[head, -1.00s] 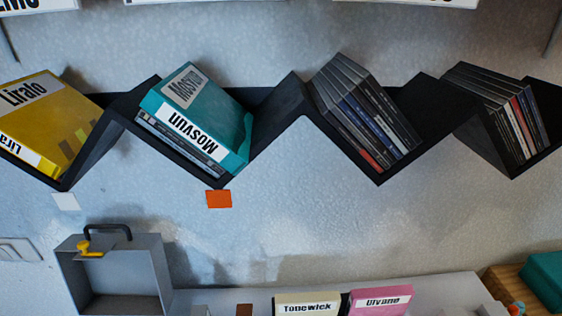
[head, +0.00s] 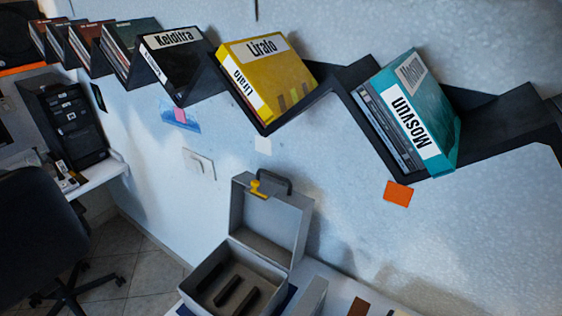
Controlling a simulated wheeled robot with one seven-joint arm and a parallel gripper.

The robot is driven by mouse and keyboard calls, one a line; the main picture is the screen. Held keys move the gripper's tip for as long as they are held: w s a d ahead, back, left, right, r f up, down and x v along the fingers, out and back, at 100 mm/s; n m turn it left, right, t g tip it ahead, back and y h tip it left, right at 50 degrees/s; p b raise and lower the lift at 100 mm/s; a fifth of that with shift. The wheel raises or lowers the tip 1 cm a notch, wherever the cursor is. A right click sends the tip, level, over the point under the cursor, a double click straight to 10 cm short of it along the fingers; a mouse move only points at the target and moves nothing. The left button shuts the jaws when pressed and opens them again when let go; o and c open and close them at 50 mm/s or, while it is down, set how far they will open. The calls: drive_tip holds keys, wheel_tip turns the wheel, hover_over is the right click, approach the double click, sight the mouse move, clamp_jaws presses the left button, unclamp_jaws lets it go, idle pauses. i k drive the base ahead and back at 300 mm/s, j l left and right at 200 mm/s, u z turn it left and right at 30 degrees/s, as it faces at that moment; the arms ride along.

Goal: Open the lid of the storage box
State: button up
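The grey storage box (head: 212,297) stands on the white surface against the wall, low in the middle of the head view. Its lid (head: 276,219) is raised and stands upright at the back of the box. A black handle (head: 275,181) and a yellow latch (head: 260,188) sit at the lid's top edge. Dark slotted bars (head: 237,290) show inside the open box. The front lower part of the box is cut off by the frame. My gripper is not in view.
A dark office chair (head: 40,230) and a desk (head: 100,172) stand at left, with open tiled floor (head: 140,265) between.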

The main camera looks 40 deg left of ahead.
sight(276, 227)
drive_tip(key=j+u, duration=0.1)
drive_tip(key=j, duration=0.85)
drive_tip(key=i+j+u, duration=0.15)
drive_tip(key=j, duration=0.85)
drive_tip(key=j+u, duration=0.15)
drive_tip(key=j, duration=0.3)
drive_tip(key=i+j, duration=0.15)
drive_tip(key=j, duration=0.3)
drive_tip(key=i+j+u, duration=0.15)
drive_tip(key=j, duration=0.8)
drive_tip(key=i+u, duration=0.05)
